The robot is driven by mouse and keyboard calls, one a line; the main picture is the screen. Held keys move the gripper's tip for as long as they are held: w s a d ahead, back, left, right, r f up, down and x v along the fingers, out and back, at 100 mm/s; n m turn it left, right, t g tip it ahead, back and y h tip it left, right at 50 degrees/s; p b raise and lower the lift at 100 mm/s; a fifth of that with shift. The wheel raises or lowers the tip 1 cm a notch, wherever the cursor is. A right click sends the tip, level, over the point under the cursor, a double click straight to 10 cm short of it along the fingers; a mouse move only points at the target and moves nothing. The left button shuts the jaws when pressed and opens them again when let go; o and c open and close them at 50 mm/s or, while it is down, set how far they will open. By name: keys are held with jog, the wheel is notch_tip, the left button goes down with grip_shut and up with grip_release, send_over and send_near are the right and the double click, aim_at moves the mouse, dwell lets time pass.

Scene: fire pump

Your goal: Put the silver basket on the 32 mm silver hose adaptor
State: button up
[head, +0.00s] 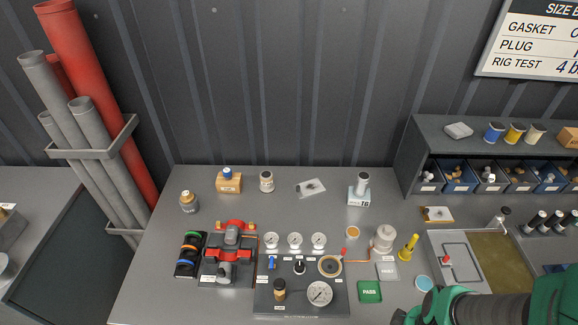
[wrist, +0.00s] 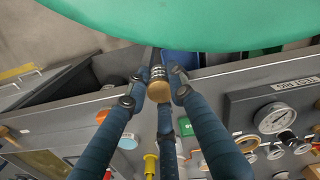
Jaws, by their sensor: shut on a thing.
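My gripper (wrist: 159,84) is shut on a small cylinder (wrist: 158,74) with silver bands and a tan round end. It looks like the silver basket, but I cannot be sure. The fingers press it from both sides, clear of the bench in the wrist view. In the head view my green arm is at the bottom right and the held thing cannot be made out. A silver cylinder (head: 362,180) stands upright on a pale labelled block (head: 359,196) at the back of the bench. I cannot tell which fitting is the 32 mm silver hose adaptor.
A red pump (head: 232,242) and a gauge panel (head: 300,298) occupy the bench's front. A pale stepped fitting (head: 383,238) and yellow funnel-like piece (head: 409,247) stand left of a tray (head: 434,242). A shelf with blue bins (head: 459,183) is at the right. Pipes lean at left.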

jog(key=shift+w+r, duration=0.35)
jog(key=shift+w, duration=0.35)
jog(key=w+a+r+n+p, duration=0.1)
jog(key=w+a+r+n, duration=0.2)
jog(key=w, duration=0.6)
jog(key=w+a+r+n+p, duration=0.2)
jog(key=w, duration=0.7)
jog(key=w+a+r+n+p, duration=0.1)
jog(key=w+a+r+n, duration=0.2)
jog(key=w, duration=0.6)
jog(key=w+a+n+p, duration=0.2)
jog(key=w+a+n, duration=0.2)
jog(key=w+a, duration=0.5)
jog(key=w+a+n+p, duration=0.2)
jog(key=w+a, duration=0.8)
jog(key=a, duration=0.7)
jog(key=shift+w+a+n, duration=0.2)
jog(key=shift+a+n, duration=0.1)
jog(key=shift+n, duration=0.6)
jog(key=p, duration=0.2)
send_over(266, 174)
jog(key=shift+s+f, duration=0.1)
jog(key=shift+f, duration=0.75)
